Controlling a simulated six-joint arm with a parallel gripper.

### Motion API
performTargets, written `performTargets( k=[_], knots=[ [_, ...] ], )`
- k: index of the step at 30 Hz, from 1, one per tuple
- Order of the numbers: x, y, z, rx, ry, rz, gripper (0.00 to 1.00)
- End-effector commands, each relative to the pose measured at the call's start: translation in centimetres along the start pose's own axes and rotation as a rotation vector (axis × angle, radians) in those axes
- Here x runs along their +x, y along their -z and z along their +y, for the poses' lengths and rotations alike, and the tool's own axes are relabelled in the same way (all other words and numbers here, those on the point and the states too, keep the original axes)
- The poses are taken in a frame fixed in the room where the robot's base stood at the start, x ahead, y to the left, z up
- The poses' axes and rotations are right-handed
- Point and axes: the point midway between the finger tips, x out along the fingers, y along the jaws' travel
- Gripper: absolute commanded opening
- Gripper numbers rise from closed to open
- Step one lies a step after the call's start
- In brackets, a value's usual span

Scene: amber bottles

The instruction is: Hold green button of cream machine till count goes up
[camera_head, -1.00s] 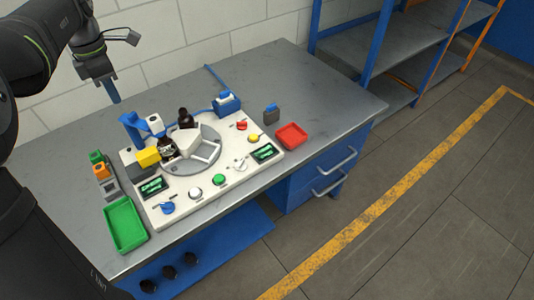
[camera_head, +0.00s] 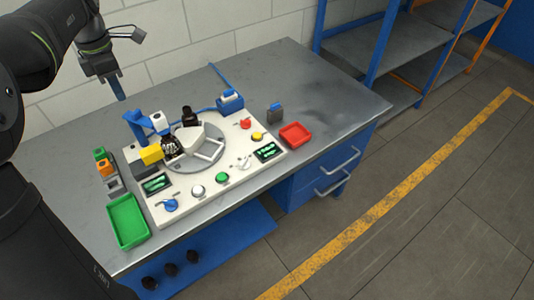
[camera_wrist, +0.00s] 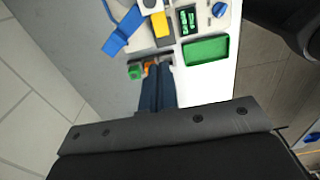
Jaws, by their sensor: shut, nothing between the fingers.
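The cream machine (camera_head: 190,205) lies on the grey table and carries a grey round turntable, knobs, buttons and two lit displays. Its green button (camera_head: 222,178) is on the front part, between a white button (camera_head: 198,191) and a white switch (camera_head: 243,163). The left display (camera_head: 157,184) and right display (camera_head: 268,151) show green marks too small to read. My gripper (camera_head: 120,92) hangs above the back left of the table, well away from the green button. Its blue fingers are shut and empty, and show in the wrist view (camera_wrist: 158,85). The green button is not in the wrist view.
Two dark bottles stand at the turntable (camera_head: 220,155), near a blue post (camera_head: 137,125) and yellow block (camera_head: 151,154). A green tray (camera_head: 128,222) lies left, a red tray (camera_head: 296,134) right. Small coloured blocks (camera_head: 103,167) stand left of the machine. The table's back is clear.

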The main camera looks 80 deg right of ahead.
Motion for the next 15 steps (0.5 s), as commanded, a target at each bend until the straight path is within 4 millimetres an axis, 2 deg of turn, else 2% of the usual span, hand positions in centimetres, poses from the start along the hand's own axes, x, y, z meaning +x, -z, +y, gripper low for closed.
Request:
performTargets(
  k=[4, 8, 15],
  knots=[
    [1.0, -1.1, -0.7, 0.048, 0.011, 0.029, 0.00],
    [3.2, -3.5, -2.4, 0.167, 0.034, 0.100, 0.00],
    [8.4, -8.7, -7.2, 0.501, 0.082, 0.296, 0.00]
  ],
)
